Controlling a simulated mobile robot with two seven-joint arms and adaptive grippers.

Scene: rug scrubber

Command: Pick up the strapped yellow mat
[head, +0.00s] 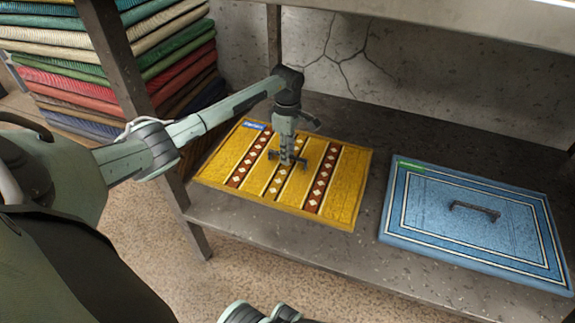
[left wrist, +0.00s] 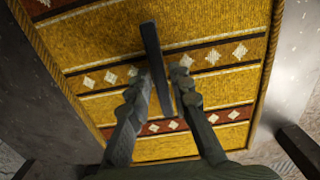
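The yellow mat (head: 345,190) lies flat on the grey shelf (head: 290,250), with dark red bands of pale diamonds and a blue label at its far left corner. A dark strap handle (head: 302,163) stands on its middle. My left gripper (head: 287,160) points down at this handle.
A blue mat (head: 430,215) with a dark handle lies on the shelf at the right. A stack of folded rugs (head: 75,85) stands behind the shelf post (head: 125,70) at the left. An upper board (head: 440,20) overhangs the back. Bare shelf separates the two mats.

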